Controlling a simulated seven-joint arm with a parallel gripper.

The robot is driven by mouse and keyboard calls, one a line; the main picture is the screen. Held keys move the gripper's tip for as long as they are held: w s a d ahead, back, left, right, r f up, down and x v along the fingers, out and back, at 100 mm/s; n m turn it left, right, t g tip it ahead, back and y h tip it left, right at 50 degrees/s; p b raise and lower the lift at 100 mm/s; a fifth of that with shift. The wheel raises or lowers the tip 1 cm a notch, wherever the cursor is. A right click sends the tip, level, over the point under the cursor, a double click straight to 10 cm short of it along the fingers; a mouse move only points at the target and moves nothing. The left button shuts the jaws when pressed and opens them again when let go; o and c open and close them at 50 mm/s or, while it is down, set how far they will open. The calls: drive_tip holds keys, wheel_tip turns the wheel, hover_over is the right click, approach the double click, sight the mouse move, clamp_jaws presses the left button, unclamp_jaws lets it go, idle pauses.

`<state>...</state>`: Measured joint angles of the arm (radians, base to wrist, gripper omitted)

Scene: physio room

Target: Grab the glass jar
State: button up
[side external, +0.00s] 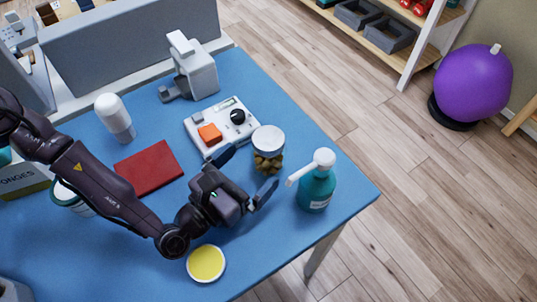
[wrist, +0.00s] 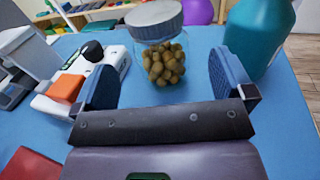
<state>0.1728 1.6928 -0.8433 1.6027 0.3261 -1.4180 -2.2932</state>
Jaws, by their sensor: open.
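The glass jar (side external: 267,161) stands upright on the blue table. It has a pale grey lid and holds brownish-green, olive-like pieces. In the wrist view the jar (wrist: 161,62) is ahead of my gripper, between the lines of the two fingers and near the middle. My gripper (side external: 251,173) is open and empty, with one blue-padded finger toward each side of the jar. In the wrist view my gripper (wrist: 168,80) shows both pads apart, with the jar seen beyond them. I cannot tell whether either finger touches the jar.
A teal pump bottle (side external: 317,185) stands close to the right finger. A white device with an orange block (side external: 210,133) lies close behind the left finger. A yellow-topped round container (side external: 206,263), red book (side external: 149,167) and white bottle (side external: 114,117) are also on the table (side external: 300,245).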

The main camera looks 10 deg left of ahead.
sight(258, 158)
drive_tip(key=shift+x, duration=3.05)
drive_tip(key=c, duration=1.1)
drive_tip(key=shift+c, duration=0.3)
drive_tip(key=shift+r, duration=0.15)
